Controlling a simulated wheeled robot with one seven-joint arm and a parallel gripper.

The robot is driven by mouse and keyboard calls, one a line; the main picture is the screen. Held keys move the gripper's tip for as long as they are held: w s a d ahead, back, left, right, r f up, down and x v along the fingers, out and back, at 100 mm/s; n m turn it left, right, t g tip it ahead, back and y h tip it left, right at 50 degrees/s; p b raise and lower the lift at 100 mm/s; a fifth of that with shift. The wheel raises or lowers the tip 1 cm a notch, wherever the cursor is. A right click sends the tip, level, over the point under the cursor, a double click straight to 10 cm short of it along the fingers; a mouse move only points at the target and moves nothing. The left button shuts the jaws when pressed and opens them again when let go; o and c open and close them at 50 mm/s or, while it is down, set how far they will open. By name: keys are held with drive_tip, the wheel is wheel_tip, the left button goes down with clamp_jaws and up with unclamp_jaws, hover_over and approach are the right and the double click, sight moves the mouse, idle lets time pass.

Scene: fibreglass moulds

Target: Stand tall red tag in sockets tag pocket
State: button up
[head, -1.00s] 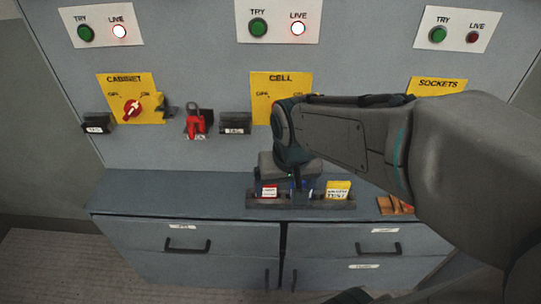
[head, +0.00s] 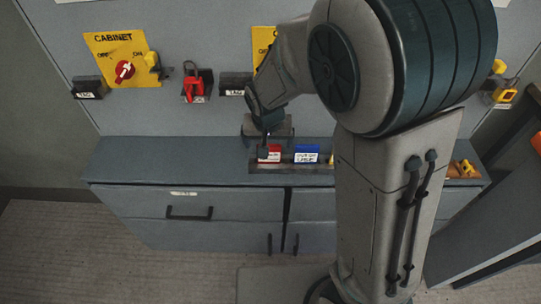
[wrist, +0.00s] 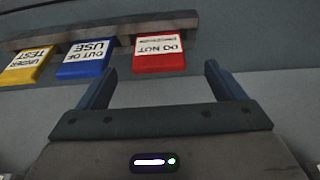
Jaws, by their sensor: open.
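The red tag (head: 270,153) with a white "DO NOT" label stands in the long rack (head: 286,167) on the counter. It also shows in the wrist view (wrist: 160,53), upside down. My gripper (head: 264,148) is low over the counter at the red tag. In the wrist view my gripper (wrist: 161,76) is open, one finger toward each side of the red tag, with nothing between the fingers.
A blue tag (head: 307,153) and a mostly hidden yellow tag (wrist: 27,64) stand beside the red one. Tag pockets (head: 88,88) (head: 235,85) and a red padlock (head: 194,88) are on the wall. A yellow padlock (head: 506,95) hangs at right.

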sight(269, 145)
drive_tip(key=shift+w+x, duration=0.25)
drive_tip(key=shift+x, duration=1.45)
drive_tip(key=shift+w+x, duration=0.2)
drive_tip(key=shift+x, duration=1.5)
drive_tip(key=shift+d+r, duration=0.15)
drive_tip(key=c, duration=1.1)
drive_tip(key=shift+r, duration=0.1)
